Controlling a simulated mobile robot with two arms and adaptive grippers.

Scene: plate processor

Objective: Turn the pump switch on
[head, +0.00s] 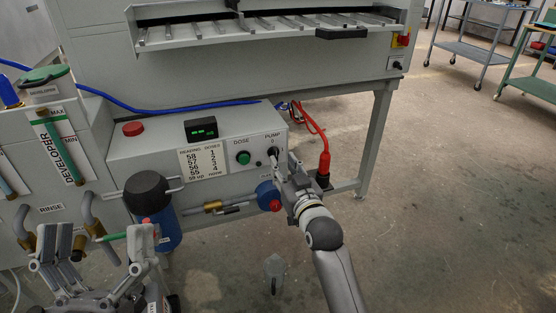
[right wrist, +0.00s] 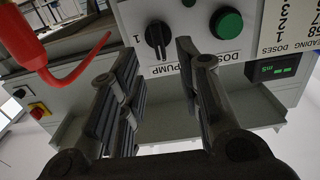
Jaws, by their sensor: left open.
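The pump switch (head: 273,153) is a black round knob under the PUMP label at the right end of the grey control box. It also shows in the right wrist view (right wrist: 157,34), upside down, with a "1" beside it and a pale mark on its lower part. My right gripper (head: 284,164) is close in front of the switch. In the right wrist view its fingers (right wrist: 158,55) stand apart with the knob visible between and beyond them; contact cannot be told. My left gripper (head: 103,241) is open at the lower left, away from the switch.
A green DOSE button (head: 243,158) sits beside the switch. A red plug (head: 323,162) with its cable is close right of my right gripper. A blue valve (head: 268,194) is below. Blue filter and pipes stand near my left gripper.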

